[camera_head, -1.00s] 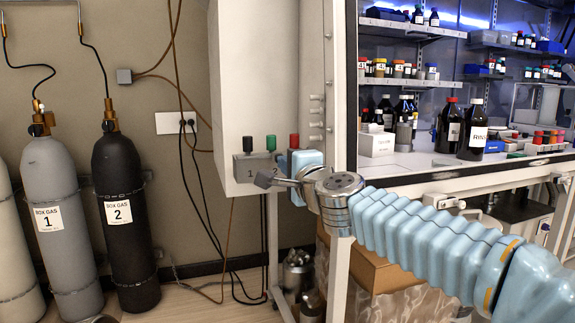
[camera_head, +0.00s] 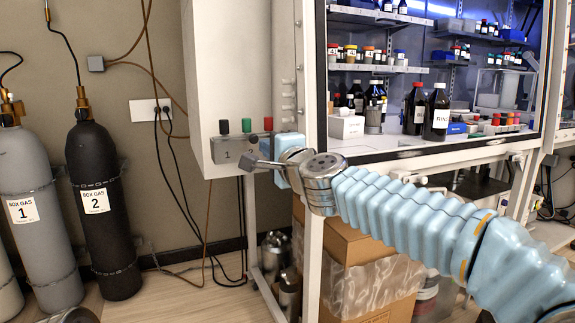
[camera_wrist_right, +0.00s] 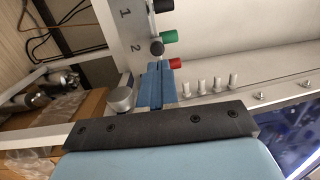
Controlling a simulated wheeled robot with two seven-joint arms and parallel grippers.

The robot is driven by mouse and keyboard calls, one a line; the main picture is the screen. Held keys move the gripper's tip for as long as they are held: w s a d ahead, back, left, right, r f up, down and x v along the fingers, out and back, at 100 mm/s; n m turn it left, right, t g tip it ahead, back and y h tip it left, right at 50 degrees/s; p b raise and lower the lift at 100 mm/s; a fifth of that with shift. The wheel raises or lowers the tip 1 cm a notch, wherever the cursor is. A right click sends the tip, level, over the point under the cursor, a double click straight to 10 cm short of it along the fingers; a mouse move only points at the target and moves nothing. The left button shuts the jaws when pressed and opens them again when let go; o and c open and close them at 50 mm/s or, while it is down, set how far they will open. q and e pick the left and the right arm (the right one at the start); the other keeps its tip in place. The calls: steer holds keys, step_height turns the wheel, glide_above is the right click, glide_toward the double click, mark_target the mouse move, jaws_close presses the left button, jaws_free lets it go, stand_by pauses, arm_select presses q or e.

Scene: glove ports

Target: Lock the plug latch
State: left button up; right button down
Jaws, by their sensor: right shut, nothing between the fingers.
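A grey panel (camera_head: 228,151) marked 1 and 2 is fixed low on the white cabinet, with a black, a green and a red fitting (camera_head: 268,123) along its top. My right gripper (camera_head: 254,163) is shut and empty at the right part of this panel. In the right wrist view its blue fingers (camera_wrist_right: 155,66) lie just beside a dark round knob (camera_wrist_right: 157,47), close to the green fitting (camera_wrist_right: 169,37) and red fitting (camera_wrist_right: 177,63). I cannot tell which part is the plug latch, or whether the fingers touch the knob.
A grey gas cylinder (camera_head: 25,190) and a black one (camera_head: 98,190) stand at the left. Cables hang along the wall. A cardboard box (camera_head: 355,245) stands under the bench. White pegs (camera_wrist_right: 210,86) line the frame beside the fittings.

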steer(key=v, duration=0.8)
steer(key=shift+d+f, duration=0.2)
steer(key=shift+f, duration=0.1)
steer(key=w+f+n+g+h, duration=0.1)
steer(key=w+f+n+g, duration=0.15)
steer(key=f, duration=1.15)
steer(key=w+f+n+g+h, duration=0.2)
steer(key=w+f, duration=0.1)
steer(key=f, duration=1.2)
steer(key=s+d+f+n+g, duration=0.1)
steer(key=d+f+g, duration=0.1)
steer(key=f, duration=0.5)
steer(key=s+d+f+n+g, duration=0.1)
steer(key=s+f, duration=0.1)
steer(key=f, duration=0.5)
steer(key=s+d+f+n+g+h, duration=0.1)
steer(key=s+f+g, duration=0.15)
steer(key=f, duration=0.45)
steer(key=s+d+f+n+g, duration=0.1)
steer(key=s+f, duration=0.3)
steer(key=f, duration=0.3)
steer(key=s+f+n+g, duration=0.1)
steer(key=s+f+g, duration=0.1)
steer(key=s+f, duration=0.4)
steer(key=s+f+n+g+y, duration=0.1)
steer(key=s+f, duration=0.5)
steer(key=s, duration=0.7)
steer(key=shift+s+d+f+n+g, duration=0.35)
steer(key=shift+n+g, duration=0.4)
steer(key=shift+g, duration=0.45)
